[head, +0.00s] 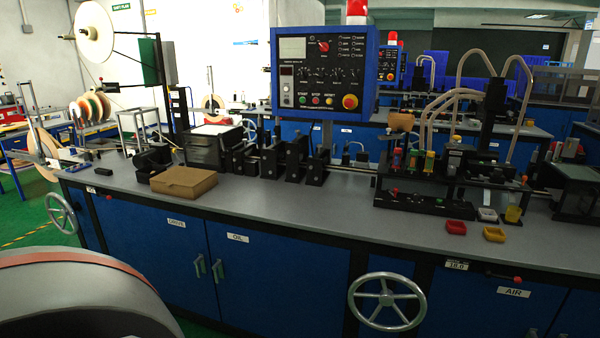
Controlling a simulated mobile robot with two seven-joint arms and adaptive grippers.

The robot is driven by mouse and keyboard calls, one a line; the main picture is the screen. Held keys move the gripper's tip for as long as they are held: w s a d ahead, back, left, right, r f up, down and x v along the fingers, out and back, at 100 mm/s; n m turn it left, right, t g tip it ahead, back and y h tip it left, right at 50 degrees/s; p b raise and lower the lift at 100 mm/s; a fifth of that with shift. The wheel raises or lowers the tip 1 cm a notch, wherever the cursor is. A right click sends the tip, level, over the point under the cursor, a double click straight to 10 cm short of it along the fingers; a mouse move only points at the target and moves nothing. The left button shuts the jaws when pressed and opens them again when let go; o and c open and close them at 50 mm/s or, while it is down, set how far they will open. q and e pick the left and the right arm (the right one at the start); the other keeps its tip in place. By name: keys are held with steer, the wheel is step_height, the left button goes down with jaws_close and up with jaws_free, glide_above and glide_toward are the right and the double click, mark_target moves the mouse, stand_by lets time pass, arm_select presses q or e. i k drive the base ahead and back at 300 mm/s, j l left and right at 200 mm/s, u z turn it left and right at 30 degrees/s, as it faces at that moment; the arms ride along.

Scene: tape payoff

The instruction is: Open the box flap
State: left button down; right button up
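A brown cardboard box (184,182) sits on the grey bench top, left of the middle in the head view. Its top looks flat and closed; I cannot make out the flap's edge. Black machine blocks stand close behind it. Neither of my grippers shows in this view.
The long grey bench (290,205) has blue cabinets below and is clear in front of the box. A blue control panel (323,72) rises behind it. Small red and yellow trays (494,234) lie at the right. Handwheels (388,300) stick out in front.

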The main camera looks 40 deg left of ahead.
mark_target(178, 175)
steer(key=u, duration=2.25)
steer(key=i+l, duration=0.1)
steer(key=i, duration=0.15)
